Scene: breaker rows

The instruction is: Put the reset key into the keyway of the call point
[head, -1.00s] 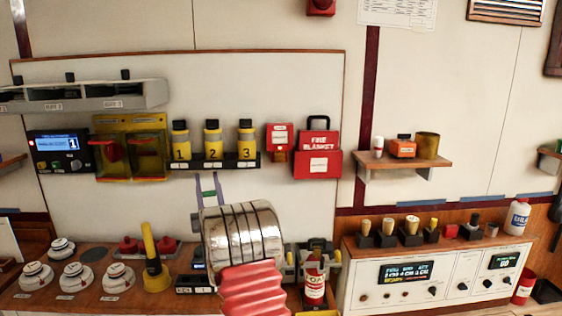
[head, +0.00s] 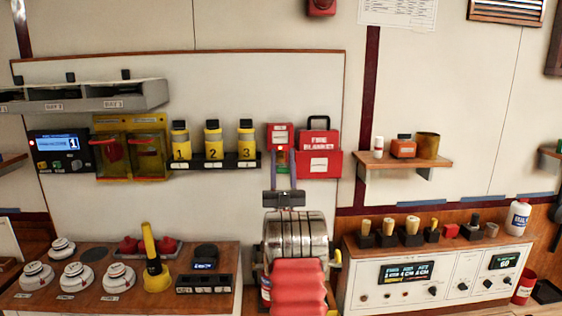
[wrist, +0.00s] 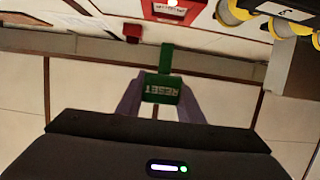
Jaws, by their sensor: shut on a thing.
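The call point (head: 279,135) is a small red box with a white label on the wall panel, between the yellow numbered units and the fire blanket. My gripper (head: 283,160) is just below it in the head view, fingers pointing up and shut on the green reset key (head: 281,157). In the wrist view my gripper (wrist: 160,100) holds the key (wrist: 162,90) by its block marked RESET, seen upside down. The narrow green end points towards the red call point (wrist: 175,10). A gap shows between them in that picture. The keyway cannot be made out.
The red fire blanket box (head: 318,163) is close on the right. The numbered yellow units (head: 246,140) stand on a black rail to the left. Below are a bench with white detectors (head: 77,277) and a yellow torch-like object (head: 153,255).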

